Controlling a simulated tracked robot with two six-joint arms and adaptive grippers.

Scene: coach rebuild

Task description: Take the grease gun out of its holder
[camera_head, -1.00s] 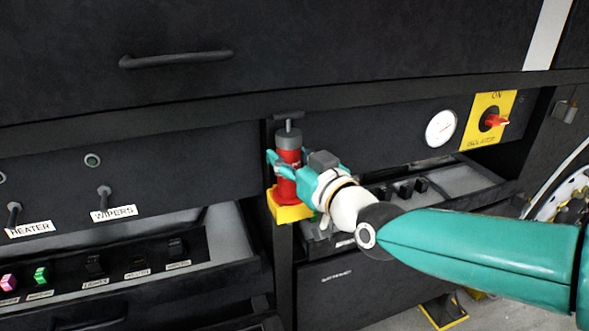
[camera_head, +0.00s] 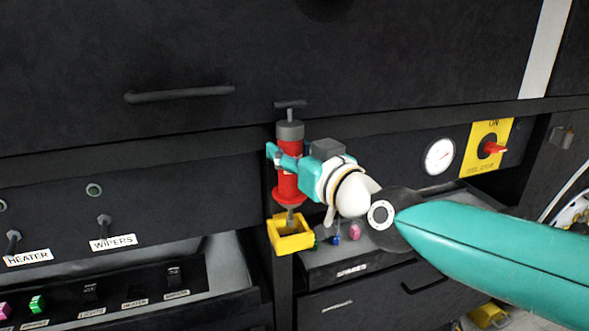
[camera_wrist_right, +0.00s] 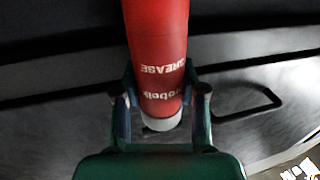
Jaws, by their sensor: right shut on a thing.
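The grease gun (camera_head: 288,183) is a red cylinder with a grey cap, a dark T-handle on top and a thin grey nozzle below. It stands upright, its body above the yellow holder (camera_head: 291,240). The nozzle tip is at the holder's opening; I cannot tell if it is fully clear. My right gripper (camera_head: 284,163) is shut around the red body from the right. In the right wrist view the red body (camera_wrist_right: 158,55), with white lettering, sits between the fingers. My left gripper is not in view.
A dark drawer marked SPARES (camera_head: 352,266) with small coloured items is right of the holder. A panel with a HEATER and a WIPERS switch (camera_head: 104,222) is at left. A gauge (camera_head: 439,157) and a red isolator switch (camera_head: 491,148) are at right. A drawer handle (camera_head: 180,94) is above.

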